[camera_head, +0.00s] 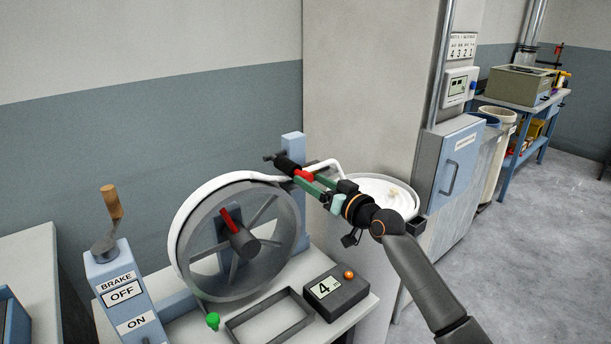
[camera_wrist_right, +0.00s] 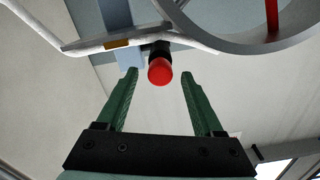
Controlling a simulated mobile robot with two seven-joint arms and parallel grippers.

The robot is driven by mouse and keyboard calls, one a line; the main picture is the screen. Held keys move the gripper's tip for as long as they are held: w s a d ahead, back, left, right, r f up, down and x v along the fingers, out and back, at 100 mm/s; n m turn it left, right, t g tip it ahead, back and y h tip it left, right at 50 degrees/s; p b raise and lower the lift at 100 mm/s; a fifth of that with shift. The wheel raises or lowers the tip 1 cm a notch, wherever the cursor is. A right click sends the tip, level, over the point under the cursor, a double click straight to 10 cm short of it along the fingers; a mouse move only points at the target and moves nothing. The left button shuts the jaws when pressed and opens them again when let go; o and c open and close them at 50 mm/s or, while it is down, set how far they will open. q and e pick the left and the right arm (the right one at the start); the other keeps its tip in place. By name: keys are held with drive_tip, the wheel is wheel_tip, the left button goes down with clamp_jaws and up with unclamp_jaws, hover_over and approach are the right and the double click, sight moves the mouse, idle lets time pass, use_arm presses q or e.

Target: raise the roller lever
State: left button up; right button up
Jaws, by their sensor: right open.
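The roller lever's red knob (camera_head: 304,175) sits by a black roller part (camera_head: 286,165) on the blue post above the big wheel. My right gripper (camera_head: 301,181) reaches in from the right, its green fingers close to the knob and partly overlapping it. In the right wrist view the red knob (camera_wrist_right: 160,71) shows between the tips of my open right gripper (camera_wrist_right: 159,78), with gaps on both sides. How deep it lies between the fingers I cannot tell. My left gripper is out of view.
The grey wheel (camera_head: 187,232) with a white band around it stands below left of the gripper. A brake box (camera_head: 120,290) with a wooden-handled crank is at left. A counter box (camera_head: 337,292) sits on the bench. A pale round tub (camera_head: 403,198) is behind my right arm.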

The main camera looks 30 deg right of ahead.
sight(309, 179)
drive_tip(key=shift+w+a, duration=0.15)
drive_tip(key=shift+w, duration=1.4)
drive_tip(key=shift+c, duration=0.3)
clamp_jaws()
